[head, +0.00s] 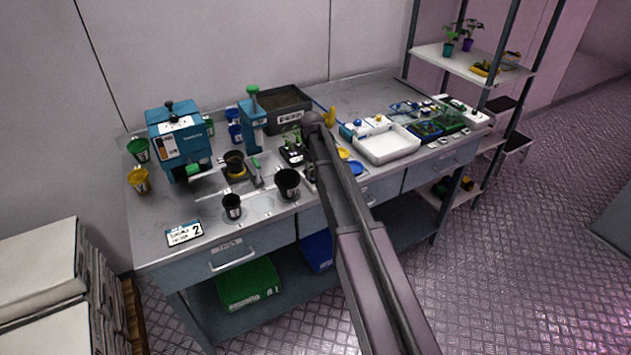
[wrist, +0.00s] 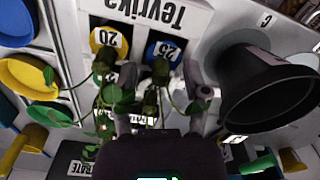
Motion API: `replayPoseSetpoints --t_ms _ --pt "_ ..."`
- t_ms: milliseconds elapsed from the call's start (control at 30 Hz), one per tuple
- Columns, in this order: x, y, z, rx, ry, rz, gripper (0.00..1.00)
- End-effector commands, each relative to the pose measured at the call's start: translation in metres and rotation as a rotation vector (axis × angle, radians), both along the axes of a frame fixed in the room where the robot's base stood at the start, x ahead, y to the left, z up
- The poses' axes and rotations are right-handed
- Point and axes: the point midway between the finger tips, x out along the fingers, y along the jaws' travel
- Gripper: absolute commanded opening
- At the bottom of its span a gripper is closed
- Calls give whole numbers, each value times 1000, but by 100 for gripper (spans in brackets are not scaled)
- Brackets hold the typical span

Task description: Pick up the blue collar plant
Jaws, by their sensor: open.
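In the wrist view, the blue collar plant (wrist: 160,72) stands beside a yellow collar plant (wrist: 104,62) at a pale holder marked "Tevrika". Its round blue collar (wrist: 163,49) bears the number 25, and the yellow one bears 20. Green leaves and thin stems hang around both. My gripper (wrist: 160,80) is open, with one finger on each side of the blue collar plant. I cannot tell whether either finger touches it.
A large black pot (wrist: 267,85) stands close to the right finger in the wrist view. In the head view, a white tray (head: 386,143) lies right of my arm, a teal machine (head: 180,140) stands at left, and a shelf rack (head: 470,60) stands at right.

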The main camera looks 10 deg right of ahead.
Motion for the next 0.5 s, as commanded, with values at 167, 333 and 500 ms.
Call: replayPoseSetpoints --t_ms 167,333,500 --pt "0 0 0 0 0 0 30" --pt "0 0 0 0 0 0 0" --pt "0 0 0 0 0 0 0"
